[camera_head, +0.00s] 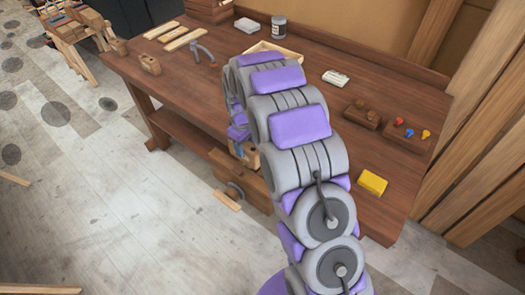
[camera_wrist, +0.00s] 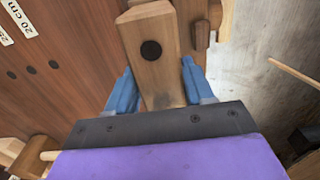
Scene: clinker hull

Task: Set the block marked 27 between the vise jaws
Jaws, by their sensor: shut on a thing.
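My gripper (camera_wrist: 155,85) has its blue fingers on either side of a pale wooden block (camera_wrist: 150,72) with a dark round spot, and is shut on it. No number 27 can be read on it. In the head view my arm hides most of the gripper; a bit of the wooden block (camera_head: 249,154) shows below it, near the bench's front edge. What looks like the vise (camera_head: 240,178), a wooden jaw with a dark ring, is at that edge, just below the block. I cannot tell whether the block is between the jaws.
The workbench (camera_head: 180,80) carries pliers (camera_head: 204,52), wood strips (camera_head: 183,40), a small plane (camera_head: 150,64), a dark jar (camera_head: 278,27), a yellow block (camera_head: 373,182) and a rack with coloured pegs (camera_head: 405,133). Grey floor lies in front. The wrist view shows a "20 cm" label (camera_wrist: 20,16).

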